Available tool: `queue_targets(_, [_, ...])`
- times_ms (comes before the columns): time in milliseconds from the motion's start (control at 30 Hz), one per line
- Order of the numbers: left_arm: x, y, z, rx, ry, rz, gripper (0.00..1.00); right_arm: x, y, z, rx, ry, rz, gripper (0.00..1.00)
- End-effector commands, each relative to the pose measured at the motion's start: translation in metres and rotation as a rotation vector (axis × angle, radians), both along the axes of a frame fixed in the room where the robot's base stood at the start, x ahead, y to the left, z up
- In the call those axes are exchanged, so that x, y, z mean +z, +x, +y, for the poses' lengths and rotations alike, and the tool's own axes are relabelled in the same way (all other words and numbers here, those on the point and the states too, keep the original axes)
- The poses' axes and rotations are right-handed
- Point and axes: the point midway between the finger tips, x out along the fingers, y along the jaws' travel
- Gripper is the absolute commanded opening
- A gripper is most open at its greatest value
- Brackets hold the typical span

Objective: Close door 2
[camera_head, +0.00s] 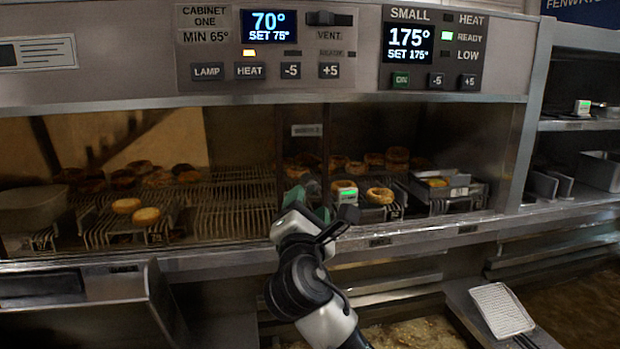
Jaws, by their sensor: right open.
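The heated cabinet has a wide front with dark upright door frames near its middle. A small pale label (307,130) sits high between these uprights; its text is too blurred to read surely. I take the upright panel beneath it (304,152) as the edge of a door, but cannot tell which door is number 2 or how far it stands open. My right gripper (322,203) is open at the foot of these uprights, by the cabinet's front ledge. I cannot tell whether it touches the door. My left gripper is not in view.
Wire racks (235,218) inside hold several round baked items. A metal tray (440,190) sits on the right side of the cabinet. The control panel (262,70) is above. A perforated scoop or basket (502,310) lies lower right, beside oil. Shelves stand at the right.

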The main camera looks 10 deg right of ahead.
Motion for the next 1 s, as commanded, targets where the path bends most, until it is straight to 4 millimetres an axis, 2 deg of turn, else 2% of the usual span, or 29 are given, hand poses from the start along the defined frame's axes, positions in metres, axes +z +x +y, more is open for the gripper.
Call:
queue_targets(33, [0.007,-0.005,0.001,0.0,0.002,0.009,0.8,0.007,0.01,-0.004,-0.004,-0.002,0.001,0.54])
queue_targets(133, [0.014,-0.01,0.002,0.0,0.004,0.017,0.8,0.012,0.028,-0.009,-0.003,-0.002,0.002,0.54])
queue_targets(333, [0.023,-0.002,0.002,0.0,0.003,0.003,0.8,0.018,0.054,-0.016,-0.001,0.001,0.001,0.54])
queue_targets(500, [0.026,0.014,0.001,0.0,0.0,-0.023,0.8,0.019,0.064,-0.019,0.0,0.002,0.002,0.54])
queue_targets(767, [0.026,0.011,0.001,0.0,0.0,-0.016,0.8,0.019,0.065,-0.019,0.001,0.002,0.001,0.54])
queue_targets(1000, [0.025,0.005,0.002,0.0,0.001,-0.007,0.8,0.019,0.064,-0.019,0.0,0.001,0.001,0.18])
